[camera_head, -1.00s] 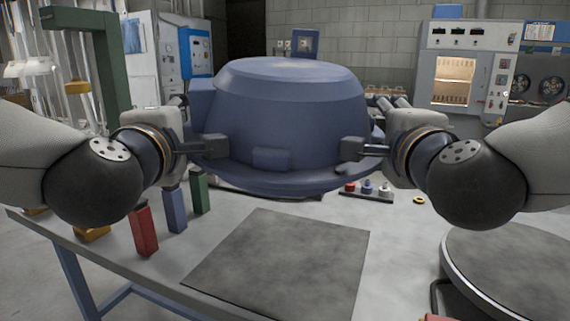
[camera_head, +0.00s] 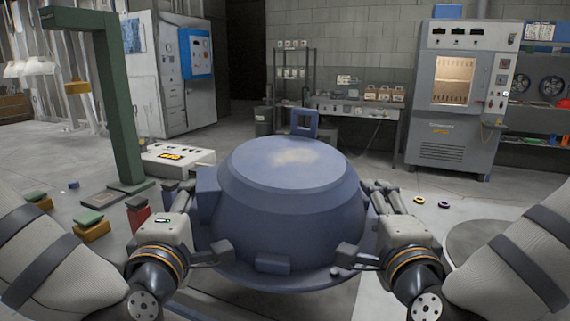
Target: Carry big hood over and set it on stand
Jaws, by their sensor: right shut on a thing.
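The big hood (camera_head: 285,215) is a large blue dome with a wide rim, upright in the middle of the camera_head view, between my two arms. My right gripper (camera_head: 349,257) is shut on the hood at the right of its rim. My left gripper (camera_head: 222,253) is against the left of the rim; how far its jaws are closed is hidden. The hood covers what lies directly below it. A round grey top (camera_head: 500,240) shows at the right, partly behind my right arm; I cannot tell if it is the stand.
A green post with an overhanging arm (camera_head: 118,110) rises at the left. Near its foot are a white control box (camera_head: 178,159) and a green-and-yellow block (camera_head: 90,225). A grey cabinet (camera_head: 452,95) and a bench stand at the back.

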